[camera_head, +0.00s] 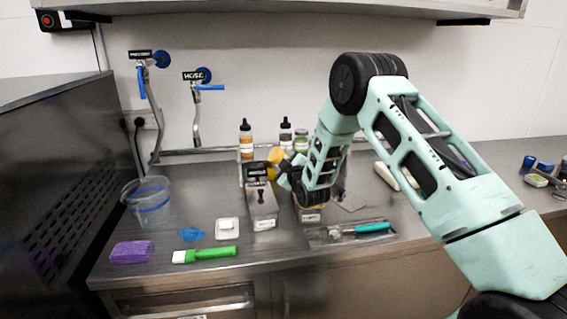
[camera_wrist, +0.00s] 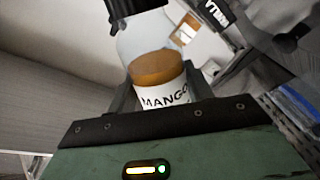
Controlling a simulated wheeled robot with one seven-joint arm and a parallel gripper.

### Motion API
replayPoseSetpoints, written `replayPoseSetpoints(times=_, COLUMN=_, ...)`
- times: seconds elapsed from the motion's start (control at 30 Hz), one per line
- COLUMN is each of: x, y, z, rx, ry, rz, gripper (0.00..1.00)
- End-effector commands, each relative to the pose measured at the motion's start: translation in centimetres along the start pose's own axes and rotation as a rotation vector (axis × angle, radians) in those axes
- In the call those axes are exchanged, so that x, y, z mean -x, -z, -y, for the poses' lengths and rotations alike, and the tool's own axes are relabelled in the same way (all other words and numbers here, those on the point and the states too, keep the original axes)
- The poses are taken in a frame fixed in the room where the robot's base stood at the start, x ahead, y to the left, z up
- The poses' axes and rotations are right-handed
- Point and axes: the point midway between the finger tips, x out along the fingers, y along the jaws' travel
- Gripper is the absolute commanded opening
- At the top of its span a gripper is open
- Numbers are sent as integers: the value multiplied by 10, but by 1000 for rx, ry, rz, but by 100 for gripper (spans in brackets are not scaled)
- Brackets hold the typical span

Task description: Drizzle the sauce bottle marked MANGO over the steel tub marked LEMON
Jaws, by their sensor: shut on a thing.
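The MANGO sauce bottle (camera_wrist: 155,67), clear with orange sauce and a dark cap, is between the fingers of my gripper (camera_wrist: 160,98) in the wrist view. In the head view my gripper (camera_head: 284,168) is shut on it, and the bottle's orange-yellow part (camera_head: 275,156) shows tilted above the counter, near the back of the steel tubs. One steel tub (camera_head: 263,207) stands below and left of my gripper. A second tub (camera_head: 310,215) stands to its right, partly hidden by my arm. The tubs' front labels are too small to read, so I cannot tell which is LEMON.
Several other sauce bottles (camera_head: 246,139) stand at the back wall. A tray (camera_head: 325,236) with a teal-handled tool lies in front.

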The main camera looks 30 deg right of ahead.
Motion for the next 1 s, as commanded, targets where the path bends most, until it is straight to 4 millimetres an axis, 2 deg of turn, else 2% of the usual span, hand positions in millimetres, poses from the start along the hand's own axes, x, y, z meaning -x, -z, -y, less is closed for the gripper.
replayPoseSetpoints(times=0.27, x=-1, y=0, z=-1, rx=0, ry=-2, rz=-1, gripper=27)
replayPoseSetpoints(times=1.0, x=-24, y=-5, z=-5, rx=1, ry=-3, rz=-2, gripper=27)
